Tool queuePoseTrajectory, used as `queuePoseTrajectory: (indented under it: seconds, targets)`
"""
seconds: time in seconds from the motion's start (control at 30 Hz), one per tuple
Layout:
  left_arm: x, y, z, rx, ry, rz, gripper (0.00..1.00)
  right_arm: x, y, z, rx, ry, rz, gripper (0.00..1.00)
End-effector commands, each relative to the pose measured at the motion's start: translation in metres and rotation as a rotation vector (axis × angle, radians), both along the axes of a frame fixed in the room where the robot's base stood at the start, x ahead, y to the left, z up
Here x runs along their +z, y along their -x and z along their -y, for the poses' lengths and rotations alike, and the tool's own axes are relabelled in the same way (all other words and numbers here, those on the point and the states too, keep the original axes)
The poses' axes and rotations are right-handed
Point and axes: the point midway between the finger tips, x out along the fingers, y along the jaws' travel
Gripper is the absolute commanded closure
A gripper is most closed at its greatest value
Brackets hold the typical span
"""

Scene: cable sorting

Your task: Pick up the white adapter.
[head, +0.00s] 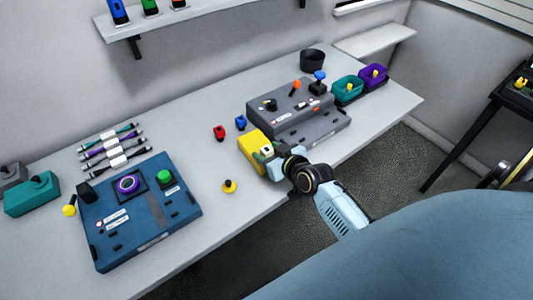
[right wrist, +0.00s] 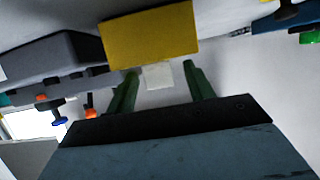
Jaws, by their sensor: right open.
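The white adapter (right wrist: 158,76) is a small pale block beside the yellow box (right wrist: 150,38) in the right wrist view. In the head view, a small white patch (head: 266,150), likely the adapter, shows at the right side of the yellow box (head: 252,142). My right gripper (right wrist: 160,68) is open, with one green finger on each side of the adapter and a gap at both sides. In the head view my right gripper (head: 268,156) is close against the yellow box and partly hides the adapter. My left gripper is not in view.
A grey console (head: 290,108) stands just behind the yellow box. Red (head: 219,132) and blue (head: 240,122) connectors lie left of it. A blue panel (head: 140,210) is at the left.

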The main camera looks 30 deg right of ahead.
Motion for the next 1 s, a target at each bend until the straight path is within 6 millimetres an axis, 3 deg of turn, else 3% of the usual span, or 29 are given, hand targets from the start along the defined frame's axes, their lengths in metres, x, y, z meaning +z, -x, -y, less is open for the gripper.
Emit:
queuePoseTrajectory:
  seconds: [0.3,0.67,0.87,1.0]
  targets:
    - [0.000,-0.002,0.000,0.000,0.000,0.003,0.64,-0.002,-0.005,0.000,0.000,0.000,0.000,0.49]
    - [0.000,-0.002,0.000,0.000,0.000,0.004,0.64,-0.002,-0.005,0.000,0.000,0.000,0.000,0.95]
    - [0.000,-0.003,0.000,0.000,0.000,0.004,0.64,-0.002,-0.005,0.000,0.000,0.000,0.001,0.96]
    - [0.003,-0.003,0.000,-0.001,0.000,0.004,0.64,0.010,-0.005,0.000,0.000,-0.001,0.003,0.96]
